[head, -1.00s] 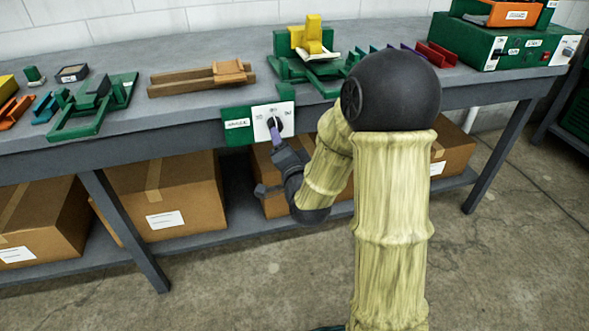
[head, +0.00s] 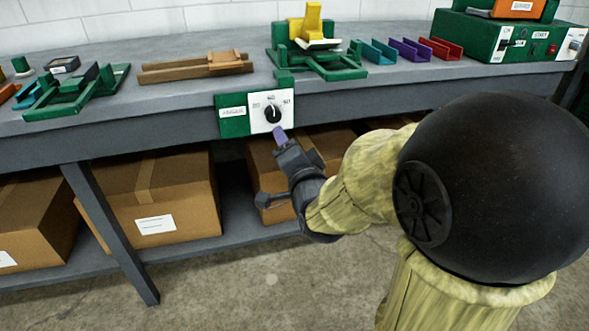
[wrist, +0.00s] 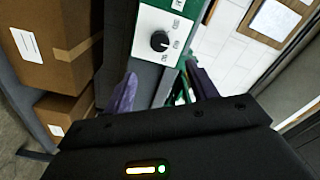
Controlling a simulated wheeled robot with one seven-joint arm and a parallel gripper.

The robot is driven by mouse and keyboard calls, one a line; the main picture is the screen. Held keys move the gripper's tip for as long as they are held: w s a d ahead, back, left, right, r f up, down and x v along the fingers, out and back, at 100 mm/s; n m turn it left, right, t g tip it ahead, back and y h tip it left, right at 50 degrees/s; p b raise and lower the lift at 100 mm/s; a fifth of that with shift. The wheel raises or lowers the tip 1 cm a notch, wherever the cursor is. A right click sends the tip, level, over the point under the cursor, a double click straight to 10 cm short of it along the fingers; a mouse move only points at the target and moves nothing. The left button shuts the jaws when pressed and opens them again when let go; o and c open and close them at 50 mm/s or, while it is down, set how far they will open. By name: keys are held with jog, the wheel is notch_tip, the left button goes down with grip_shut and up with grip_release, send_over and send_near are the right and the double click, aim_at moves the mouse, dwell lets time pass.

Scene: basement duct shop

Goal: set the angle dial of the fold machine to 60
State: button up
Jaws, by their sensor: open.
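The fold machine (head: 318,68), green with a yellow block, stands on the bench. Its green panel with an angle label (head: 233,122) hangs at the bench's front edge. The panel's white plate (head: 286,122) carries the black round dial (head: 272,114) and several printed marks, too small to read surely. The dial's pointer looks roughly upward in the head view. The dial also shows in the wrist view (wrist: 160,41), ahead of the fingers. My gripper (head: 280,136) is open and empty, just below and in front of the dial, apart from it. Its purple fingers flank the dial's line in the wrist view (wrist: 161,88).
Another green machine (head: 80,92) and a wooden piece (head: 197,67) lie to the left on the bench. Coloured channels (head: 410,49) and a green control box (head: 500,38) stand to the right. Cardboard boxes (head: 150,195) fill the shelf below. The space before the panel is free.

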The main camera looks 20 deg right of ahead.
jog(key=shift+s+b, duration=1.85)
jog(key=shift+s, duration=0.05)
jog(key=s+f+n+g+p, duration=1)
jog(key=s+f+n+g, duration=0.2)
jog(key=f+g, duration=0.25)
notch_tip(320, 180, up, 38)
jog(key=p, duration=3.8)
jog(key=shift+s+g, duration=0.2)
jog(key=shift+g, duration=0.25)
